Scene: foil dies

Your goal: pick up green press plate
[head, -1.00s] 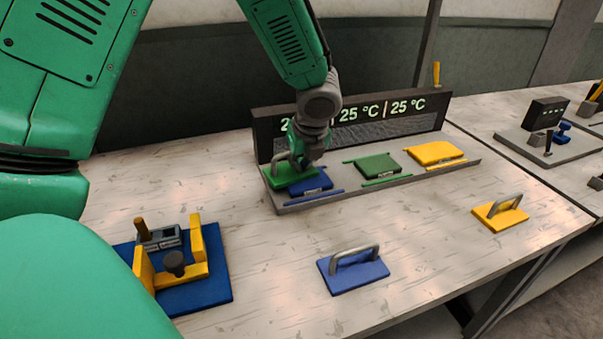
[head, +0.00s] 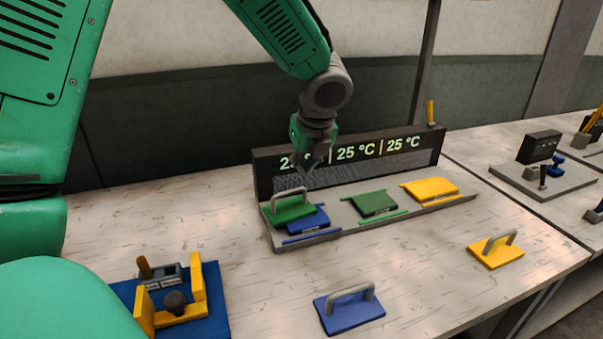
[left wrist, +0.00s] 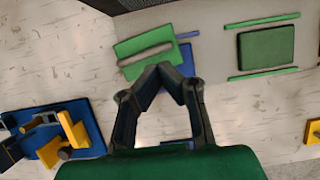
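The green press plate (head: 293,213), with a grey arched handle, rests at the left end of the grey rack, partly over the blue block (head: 310,219). In the left wrist view the plate (left wrist: 130,48) lies beyond my fingertips, overlapping the blue block (left wrist: 186,58). My left gripper (head: 311,174) hangs above and slightly right of the plate, apart from its handle. In the left wrist view its fingers (left wrist: 163,69) slant inward and their tips come together with nothing seen between them. My right gripper is not in view.
The rack (head: 345,222) also holds a green block (head: 374,204) and a yellow block (head: 432,188), with a display (head: 365,150) behind. A blue press plate (head: 352,312) and a yellow one (head: 497,252) lie on the table. A blue-based fixture (head: 215,315) stands front left.

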